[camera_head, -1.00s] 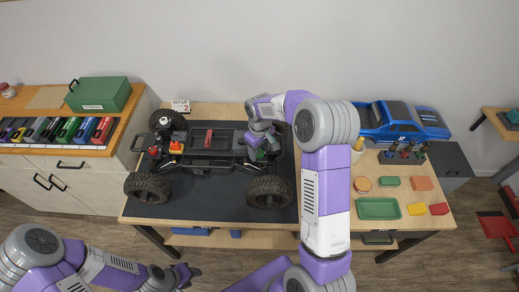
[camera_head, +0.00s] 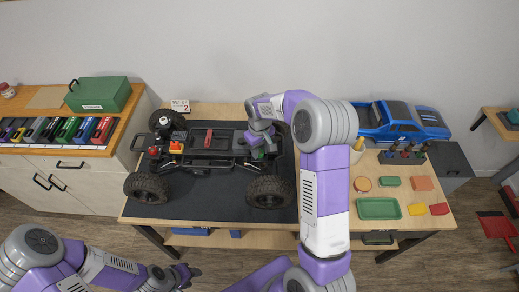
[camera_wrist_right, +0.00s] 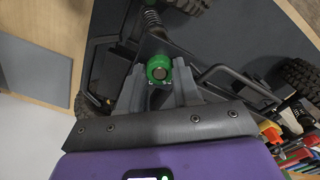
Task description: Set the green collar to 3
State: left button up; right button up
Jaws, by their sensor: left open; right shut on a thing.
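The green collar (camera_wrist_right: 159,68) shows in the right wrist view as a green ring around a dark round end, at the top of a shock on the crawler chassis. My right gripper (camera_wrist_right: 160,88) is shut on it, one finger on each side. In the head view the right gripper (camera_head: 262,146) is over the right end of the chassis (camera_head: 207,140) and hides most of the collar. My left gripper (camera_head: 186,274) is open and empty at the bottom left, in front of the table. I cannot read a scale or number on the collar.
A blue truck body (camera_head: 402,120), a green tray (camera_head: 379,208) and small coloured pieces are on the right. A green box (camera_head: 103,93) stands on the left cabinet. The black mat's front is clear.

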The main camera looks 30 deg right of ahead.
jog(key=m, duration=0.3)
jog(key=shift+m, duration=0.3)
jog(key=m, duration=0.2)
jog(key=shift+m, duration=0.3)
jog(key=m, duration=0.5)
jog(key=shift+m+p, duration=0.3)
jog(key=shift+p, duration=0.1)
jog(key=m+p, duration=0.2)
jog(key=m, duration=0.3)
jog(key=shift+r, duration=0.1)
jog(key=m+p, duration=0.2)
jog(key=m, duration=0.3)
jog(key=shift+m, duration=0.4)
